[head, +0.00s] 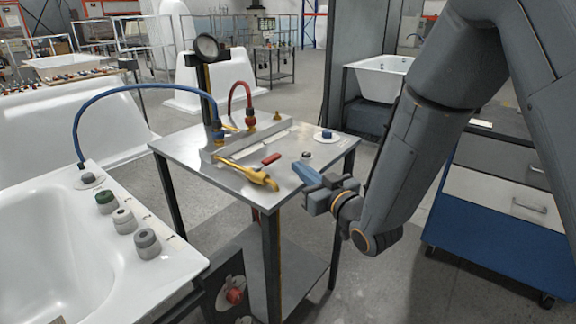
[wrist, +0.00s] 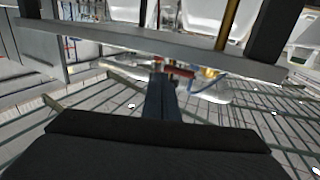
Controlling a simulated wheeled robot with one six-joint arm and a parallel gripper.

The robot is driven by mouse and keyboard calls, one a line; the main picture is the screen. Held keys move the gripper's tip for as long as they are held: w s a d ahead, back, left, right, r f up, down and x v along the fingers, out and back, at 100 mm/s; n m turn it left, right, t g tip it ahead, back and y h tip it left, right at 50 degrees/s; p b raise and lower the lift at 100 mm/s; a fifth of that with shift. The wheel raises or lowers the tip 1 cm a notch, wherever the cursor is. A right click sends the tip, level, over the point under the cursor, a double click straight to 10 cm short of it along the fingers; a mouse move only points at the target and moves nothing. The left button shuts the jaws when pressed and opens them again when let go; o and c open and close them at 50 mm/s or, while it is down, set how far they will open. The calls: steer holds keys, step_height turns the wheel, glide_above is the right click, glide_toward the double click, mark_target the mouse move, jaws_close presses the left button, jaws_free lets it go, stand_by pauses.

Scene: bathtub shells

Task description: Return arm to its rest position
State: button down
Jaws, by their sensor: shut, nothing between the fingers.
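My gripper (head: 306,172) is at the right front corner of the steel table (head: 225,180), at about the height of its top. It is shut and empty, and its blue fingers point toward the table. In the wrist view the shut fingers (wrist: 160,97) show in the middle, beyond the dark gripper body. My arm comes down from the upper right in the head view.
On the table are a brass-coloured valve handle (head: 250,175), a red piece (head: 271,158) and a manifold with blue and red hoses. A white bathtub shell (head: 180,255) stands at left. A blue and white drawer cabinet (head: 490,230) stands at right.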

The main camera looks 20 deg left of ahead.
steer(key=d+f+m+g+h+p, duration=0.15)
steer(key=d+h, duration=0.25)
steer(key=d, duration=0.6)
steer(key=d+f+m+h, duration=0.2)
steer(key=d+h, duration=0.1)
steer(key=d, duration=0.7)
steer(key=d+f+m+h+p, duration=0.15)
steer(key=d+h, duration=0.25)
steer(key=d, duration=0.6)
steer(key=s+d+r+m+g+h+p, duration=0.1)
steer(key=s+d+m+g+h, duration=0.1)
steer(key=s+d, duration=0.5)
steer(key=s+d+r+m+g+h+p, duration=0.1)
steer(key=s+d+m+g, duration=0.3)
steer(key=s, duration=1)
steer(key=d+r+g, duration=0.1)
steer(key=d+g, duration=0.2)
steer(key=shift+h, duration=0.4)
